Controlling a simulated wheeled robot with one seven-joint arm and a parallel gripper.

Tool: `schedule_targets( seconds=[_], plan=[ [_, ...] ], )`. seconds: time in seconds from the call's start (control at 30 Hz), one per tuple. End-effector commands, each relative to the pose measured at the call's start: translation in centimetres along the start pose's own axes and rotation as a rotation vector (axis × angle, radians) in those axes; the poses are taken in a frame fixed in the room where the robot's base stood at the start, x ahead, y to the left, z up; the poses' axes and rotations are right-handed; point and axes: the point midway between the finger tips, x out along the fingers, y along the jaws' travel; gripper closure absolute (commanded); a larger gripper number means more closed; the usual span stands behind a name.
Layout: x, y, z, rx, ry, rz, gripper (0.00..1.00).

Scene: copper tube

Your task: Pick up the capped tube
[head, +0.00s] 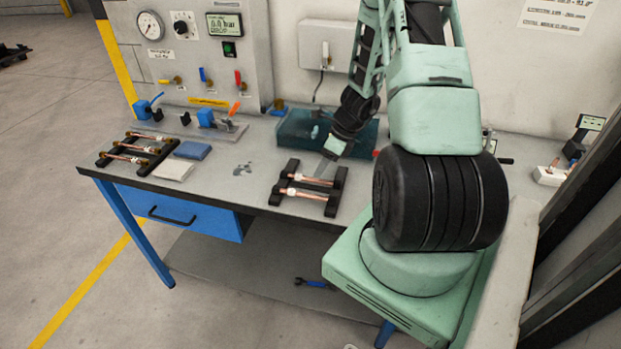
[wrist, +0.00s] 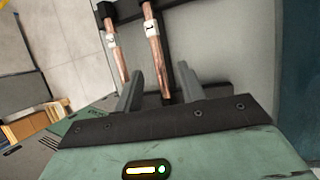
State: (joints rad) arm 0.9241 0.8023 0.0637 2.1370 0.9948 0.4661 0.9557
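Two copper tubes with white labels lie across a black rack (head: 332,207) on the bench in the head view. One tube (head: 302,193) is nearer the front edge and the other (head: 312,180) lies behind it. In the wrist view, my gripper (wrist: 160,84) has its two grey fingers apart. One labelled tube (wrist: 154,50) runs into the gap between them, with no clear contact. The other tube (wrist: 118,58) lies to the left, outside the fingers. In the head view, the gripper is over the rack's right side.
A second black rack (head: 105,160) with several copper tubes stands at the bench's left. A blue pad (head: 192,150) and a white pad (head: 172,171) lie beside it. A translucent teal bin (head: 298,125) stands behind the right rack. Bench surface between the racks is mostly clear.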

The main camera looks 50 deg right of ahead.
Motion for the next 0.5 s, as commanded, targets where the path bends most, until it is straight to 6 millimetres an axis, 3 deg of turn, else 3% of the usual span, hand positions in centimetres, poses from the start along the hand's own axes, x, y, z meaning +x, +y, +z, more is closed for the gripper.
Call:
schedule_targets(
  seconds=[0.2,0.5],
  plan=[
    [2.7,0.2,0.0,0.002,0.0,0.003,0.6],
    [3.5,0.2,0.1,-0.001,0.001,0.0,0.6]
  ],
)
